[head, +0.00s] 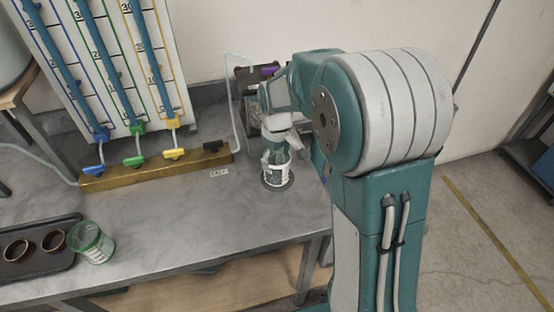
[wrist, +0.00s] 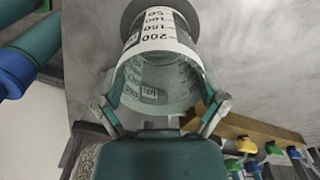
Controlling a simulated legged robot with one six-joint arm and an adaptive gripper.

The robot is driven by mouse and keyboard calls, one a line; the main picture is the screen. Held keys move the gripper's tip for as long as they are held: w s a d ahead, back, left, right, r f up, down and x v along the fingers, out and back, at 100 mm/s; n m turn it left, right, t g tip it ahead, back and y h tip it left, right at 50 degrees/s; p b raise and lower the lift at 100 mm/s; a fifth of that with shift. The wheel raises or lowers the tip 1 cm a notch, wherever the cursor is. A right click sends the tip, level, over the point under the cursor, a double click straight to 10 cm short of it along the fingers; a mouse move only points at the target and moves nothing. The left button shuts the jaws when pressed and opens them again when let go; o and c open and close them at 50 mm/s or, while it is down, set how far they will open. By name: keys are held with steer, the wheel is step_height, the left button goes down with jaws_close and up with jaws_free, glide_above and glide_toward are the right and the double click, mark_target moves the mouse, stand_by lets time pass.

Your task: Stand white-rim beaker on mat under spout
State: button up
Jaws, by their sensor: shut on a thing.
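The white-rim beaker (head: 276,172) is clear with printed volume marks, and stands upright over a round dark mat (head: 277,186) on the bench. My gripper (head: 277,152) comes from above and is shut on the beaker's upper part. In the wrist view the fingers (wrist: 163,108) clasp both sides of the beaker (wrist: 158,45), and its far end lies over the dark mat (wrist: 128,14). I cannot tell whether its base touches the mat. The spout is not clearly seen; my arm hides part of that area.
A brass manifold (head: 120,178) with blue, green, yellow and black levers lies to the left, below a board of gauge tubes. A green-rim beaker (head: 91,243) stands at the left front, beside a dark tray (head: 40,262) with brown cups. The bench's front middle is clear.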

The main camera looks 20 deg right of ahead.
steer(key=shift+s+f, duration=0.3)
steer(key=shift+f, duration=0.45)
stand_by(0.3)
steer(key=o, duration=0.7)
steer(key=shift+o, duration=0.2)
step_height(320, 180, up, 13)
steer(key=shift+w, duration=0.25)
steer(key=s+r+m+t, duration=0.3)
steer(key=s+m+t, duration=0.2)
steer(key=s, duration=1.7)
steer(key=shift+s+m+t, duration=0.3)
steer(key=shift+s, duration=0.05)
